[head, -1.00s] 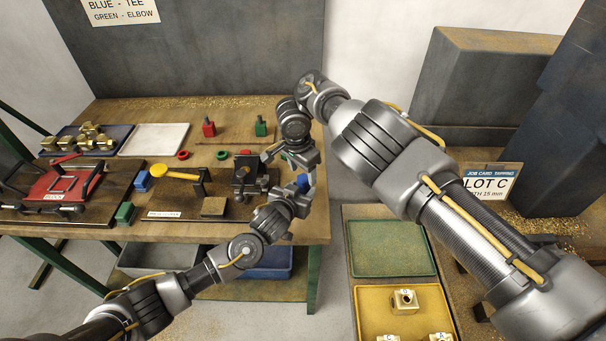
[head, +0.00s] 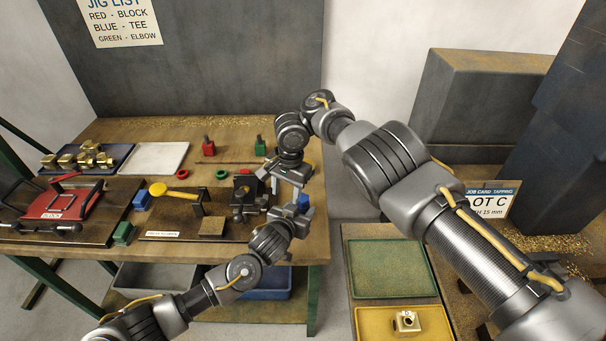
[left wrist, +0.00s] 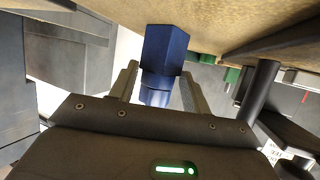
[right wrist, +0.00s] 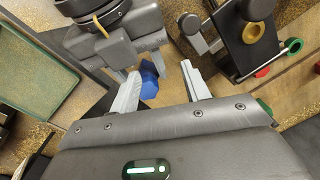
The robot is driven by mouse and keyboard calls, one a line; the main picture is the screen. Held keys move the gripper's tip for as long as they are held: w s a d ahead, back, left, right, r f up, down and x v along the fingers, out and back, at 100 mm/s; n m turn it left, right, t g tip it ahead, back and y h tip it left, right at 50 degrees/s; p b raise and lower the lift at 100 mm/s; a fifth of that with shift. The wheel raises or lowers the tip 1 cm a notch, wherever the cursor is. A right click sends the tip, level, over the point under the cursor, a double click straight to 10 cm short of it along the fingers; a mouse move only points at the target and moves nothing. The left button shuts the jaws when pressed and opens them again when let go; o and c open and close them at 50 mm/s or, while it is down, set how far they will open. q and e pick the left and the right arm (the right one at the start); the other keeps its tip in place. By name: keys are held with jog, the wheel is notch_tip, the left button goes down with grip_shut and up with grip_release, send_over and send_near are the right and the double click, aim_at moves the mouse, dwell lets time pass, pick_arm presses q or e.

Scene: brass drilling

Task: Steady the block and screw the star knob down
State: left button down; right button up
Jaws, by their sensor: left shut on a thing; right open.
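My left gripper (head: 292,214) is shut on a blue piece (head: 303,202) near the right end of the workbench. In the left wrist view the blue piece (left wrist: 165,50) has an angular body and a round section between the fingers. My right gripper (head: 289,177) is open just above and beside it. In the right wrist view the blue piece (right wrist: 149,82) shows between the right fingers, nearer the left one. A dark fixture (head: 245,188) with round knobs stands left of the grippers. I cannot tell which part is the star knob.
A red clamp jig (head: 58,203) marked BLOCK and a yellow-headed lever (head: 158,189) lie to the left. Red (head: 208,148) and green (head: 260,147) pieces stand behind. A yellow tray (head: 375,328) holds a brass block (head: 407,321). The green tray (head: 390,268) is empty.

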jog(key=d+r+m, duration=0.1)
jog(key=m, duration=1)
jog(key=w+d+r+m, duration=0.1)
jog(key=m, duration=1.1)
jog(key=w+d+r+m, duration=0.1)
jog(key=r+m, duration=0.1)
jog(key=m, duration=1)
jog(key=n, duration=0.4)
jog(key=shift+w+d+r+h, duration=0.1)
jog(key=shift+w+d+h, duration=0.05)
jog(key=shift+d+h, duration=0.25)
jog(key=n, duration=0.5)
jog(key=shift+d, duration=0.3)
